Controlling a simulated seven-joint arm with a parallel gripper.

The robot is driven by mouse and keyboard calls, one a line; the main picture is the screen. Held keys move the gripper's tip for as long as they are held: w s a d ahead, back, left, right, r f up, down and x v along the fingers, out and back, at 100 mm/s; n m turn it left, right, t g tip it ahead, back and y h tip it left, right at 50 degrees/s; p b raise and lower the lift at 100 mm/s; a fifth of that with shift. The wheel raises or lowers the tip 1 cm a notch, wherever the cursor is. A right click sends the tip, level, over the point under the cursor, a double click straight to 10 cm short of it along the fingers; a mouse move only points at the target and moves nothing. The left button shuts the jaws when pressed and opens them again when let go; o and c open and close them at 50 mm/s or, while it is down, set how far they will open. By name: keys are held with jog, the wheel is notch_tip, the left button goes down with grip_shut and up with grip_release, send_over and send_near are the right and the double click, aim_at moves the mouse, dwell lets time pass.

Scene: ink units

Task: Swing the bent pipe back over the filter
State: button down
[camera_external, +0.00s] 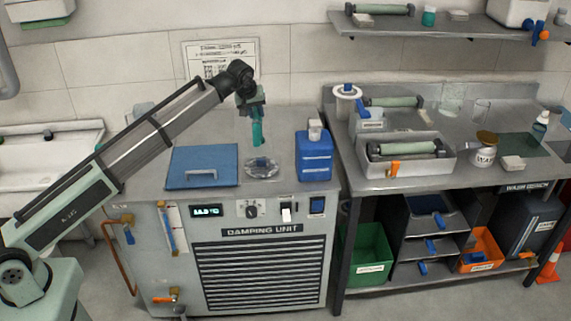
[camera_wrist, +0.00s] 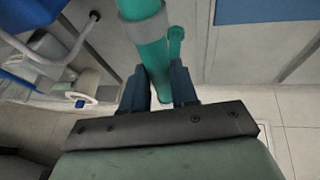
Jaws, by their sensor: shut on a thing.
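The bent pipe is teal; its lower end (camera_external: 257,133) hangs below my gripper (camera_external: 251,108) in the external view. In the wrist view the pipe (camera_wrist: 147,35) runs between the dark blue fingers of my gripper (camera_wrist: 159,72), which is shut on it. A grey collar sits on the pipe there, and a thinner teal piece shows beside it. A clear, round, shiny part (camera_external: 261,166), perhaps the filter, sits on the damping unit's top (camera_external: 225,184). The pipe's end appears above it; I cannot tell if they touch. The pipe's bend is not clear.
A blue lid with a handle (camera_external: 203,166) lies left of the clear part. A blue canister (camera_external: 314,160) stands close on its right. The wash bench (camera_external: 482,181) to the right carries a tray with a roller (camera_external: 404,154). A wall shelf (camera_external: 450,31) hangs above.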

jog(key=shift+d+n, duration=0.4)
jog(key=shift+d, duration=0.1)
jog(key=c, duration=0.9)
grip_release()
jog(key=shift+o, duration=0.2)
jog(key=v, duration=1.4)
jog(key=shift+d, duration=0.15)
jog(key=shift+f, duration=0.1)
